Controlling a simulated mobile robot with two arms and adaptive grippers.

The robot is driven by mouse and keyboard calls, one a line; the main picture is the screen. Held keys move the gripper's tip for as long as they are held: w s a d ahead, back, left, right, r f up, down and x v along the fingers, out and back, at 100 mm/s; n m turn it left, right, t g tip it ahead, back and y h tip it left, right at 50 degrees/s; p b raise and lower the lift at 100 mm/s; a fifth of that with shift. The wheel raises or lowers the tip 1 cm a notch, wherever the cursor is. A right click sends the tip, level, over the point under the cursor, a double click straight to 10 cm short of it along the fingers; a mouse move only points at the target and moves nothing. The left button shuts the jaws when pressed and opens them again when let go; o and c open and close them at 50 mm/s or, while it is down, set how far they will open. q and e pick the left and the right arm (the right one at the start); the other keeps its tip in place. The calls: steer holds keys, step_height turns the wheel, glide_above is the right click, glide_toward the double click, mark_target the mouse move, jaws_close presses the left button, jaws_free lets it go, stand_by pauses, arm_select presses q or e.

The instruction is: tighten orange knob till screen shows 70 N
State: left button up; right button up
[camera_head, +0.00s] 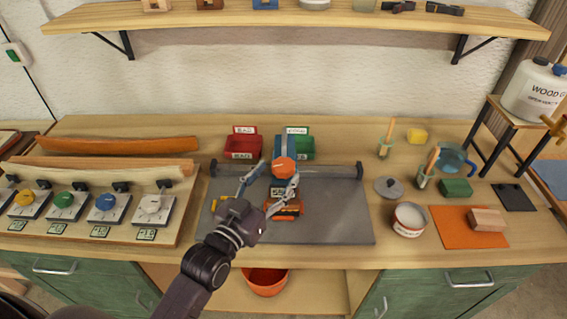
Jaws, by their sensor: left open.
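The orange knob (284,167) is a round cap on a blue clamp (289,146) standing at the back of the grey mat. My left gripper (279,174) reaches up from below with its two fingers spread open. One fingertip is left of the knob and the other is at its lower right; I cannot tell whether either touches it. A small screen (280,191) shows below the knob, partly framed by the fingers, and its figures are too small to read surely. An orange block-like part (286,210) lies below the screen, partly behind my gripper. My right gripper is not in view.
A panel (100,228) with yellow, green, blue and white knobs and small displays stands at left, before bent laths (118,144). Red (238,148) and green bins stand behind. A white tin (408,219), cups and an orange mat (452,229) are at right.

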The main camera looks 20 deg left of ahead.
mark_target(275, 171)
arm_select(q)
steer(key=shift+w+d+p, duration=0.2)
steer(key=shift+w+d, duration=0.05)
steer(key=shift+w, duration=0.8)
steer(key=shift+w+d+p, duration=0.15)
steer(key=shift+w+d, duration=0.05)
steer(key=shift+w, duration=0.85)
steer(key=shift+c, duration=0.4)
steer(key=c, duration=1.1)
steer(key=shift+m+h+b, duration=0.35)
steer(key=shift+m+h, duration=0.25)
steer(key=shift+h, duration=0.3)
steer(key=shift+m+g+h+b, duration=0.35)
steer(key=shift+m+g+h, duration=0.05)
steer(key=shift+h, duration=0.2)
steer(key=shift+m+g+h+b, duration=0.6)
steer(key=shift+m+h+b, duration=0.3)
steer(key=shift+h+b, duration=0.4)
